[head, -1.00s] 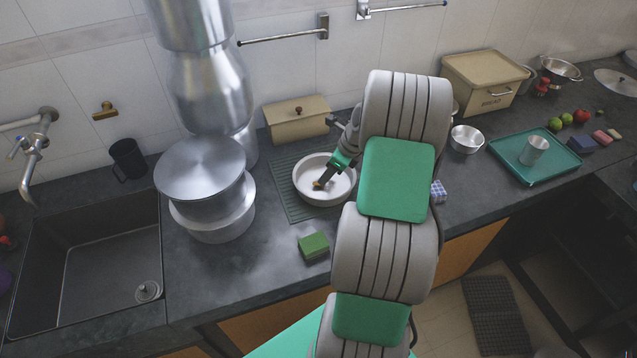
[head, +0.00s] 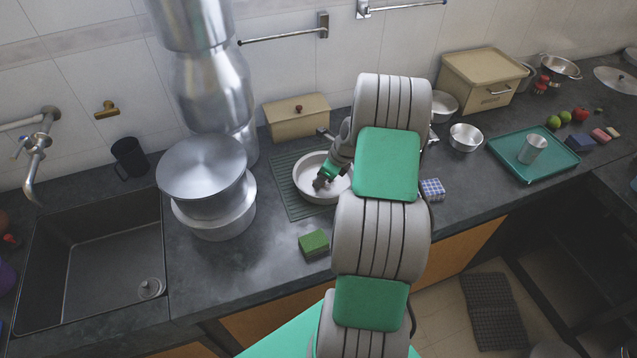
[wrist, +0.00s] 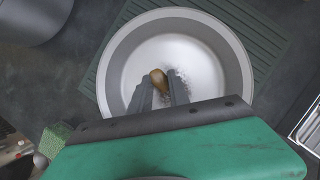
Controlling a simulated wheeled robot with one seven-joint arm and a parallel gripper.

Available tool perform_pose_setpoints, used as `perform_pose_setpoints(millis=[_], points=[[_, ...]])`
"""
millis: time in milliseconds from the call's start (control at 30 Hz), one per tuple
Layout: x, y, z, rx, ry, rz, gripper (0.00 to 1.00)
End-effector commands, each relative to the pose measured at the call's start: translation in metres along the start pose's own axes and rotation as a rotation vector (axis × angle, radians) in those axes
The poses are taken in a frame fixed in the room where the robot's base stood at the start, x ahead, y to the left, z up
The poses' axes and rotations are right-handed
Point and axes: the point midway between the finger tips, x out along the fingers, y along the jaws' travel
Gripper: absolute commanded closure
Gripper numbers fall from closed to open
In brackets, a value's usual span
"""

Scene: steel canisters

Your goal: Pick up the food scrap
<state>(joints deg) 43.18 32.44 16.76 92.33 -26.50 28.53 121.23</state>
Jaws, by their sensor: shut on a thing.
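The food scrap (wrist: 158,78) is a small brown piece inside a round white bowl (wrist: 238,70). In the wrist view it sits between the fingertips of my gripper (wrist: 163,88), which is shut on it. In the head view my gripper (head: 320,182) reaches down into the bowl (head: 306,194), and the scrap is hidden there behind the fingers. I cannot tell whether the scrap is touching the bowl's floor.
The bowl stands on a ribbed green mat (head: 284,174). A green sponge (head: 314,244) lies in front, large steel pots (head: 213,222) stand left, and a cream box (head: 297,117) is behind. A blue checked item (head: 432,189) lies to the right of my arm.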

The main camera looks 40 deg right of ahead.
Motion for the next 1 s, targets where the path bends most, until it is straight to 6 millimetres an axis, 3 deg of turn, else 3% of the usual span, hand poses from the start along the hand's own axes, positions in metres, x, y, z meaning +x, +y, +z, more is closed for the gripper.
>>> perform_pose_setpoints(millis=[133,667,833,1000], points=[[0.000,0.000,0.000,0.000,0.000,0.000,1.00],[-0.004,0.000,0.002,-0.001,-0.001,-0.001,1.00],[-0.024,-0.002,0.011,-0.002,-0.002,-0.005,1.00],[-0.077,0.016,0.001,0.002,-0.001,-0.007,1.00]])
